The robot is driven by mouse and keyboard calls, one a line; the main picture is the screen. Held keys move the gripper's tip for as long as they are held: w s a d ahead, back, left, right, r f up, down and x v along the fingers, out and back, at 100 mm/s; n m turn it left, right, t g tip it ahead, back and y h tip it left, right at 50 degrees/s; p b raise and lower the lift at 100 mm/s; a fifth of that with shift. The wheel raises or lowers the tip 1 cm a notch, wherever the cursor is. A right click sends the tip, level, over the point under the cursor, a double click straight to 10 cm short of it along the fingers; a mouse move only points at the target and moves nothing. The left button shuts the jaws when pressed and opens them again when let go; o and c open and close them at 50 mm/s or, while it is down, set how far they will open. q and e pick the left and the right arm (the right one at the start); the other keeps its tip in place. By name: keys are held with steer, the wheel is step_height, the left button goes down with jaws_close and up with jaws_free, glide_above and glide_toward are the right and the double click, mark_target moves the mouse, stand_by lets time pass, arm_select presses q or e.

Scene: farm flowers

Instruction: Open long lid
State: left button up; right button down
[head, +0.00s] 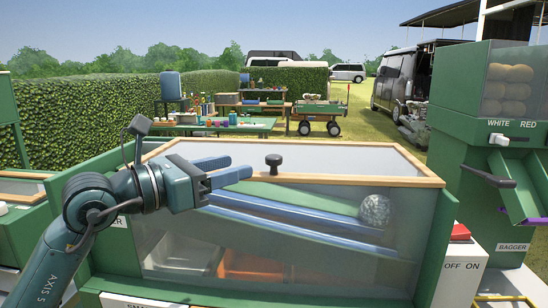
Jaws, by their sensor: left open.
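The long lid (345,180) is a clear panel in a light wooden frame, lying closed across the top of a green machine (437,250) with a clear front. A black knob (273,161) stands up near the lid's middle. My left gripper (241,167) comes in from the left over the lid's left part. Its two blue fingers are apart with nothing between them, and their tips point right toward the knob, a short way left of it. Whether the fingers touch the lid I cannot tell. My right gripper is not in view.
Behind the clear front are sloping blue rails (295,228), a grey textured ball (375,211) and an orange bin (250,266). A green bagger (495,170) stands at right, beside an on/off box (461,268). Behind are a table (215,128), a cart (320,110) and hedges.

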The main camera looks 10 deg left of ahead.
mark_target(274, 156)
arm_select(q)
steer(key=p+x, duration=0.1)
steer(key=x, duration=0.9)
steer(key=shift+f, duration=0.1)
jaws_close()
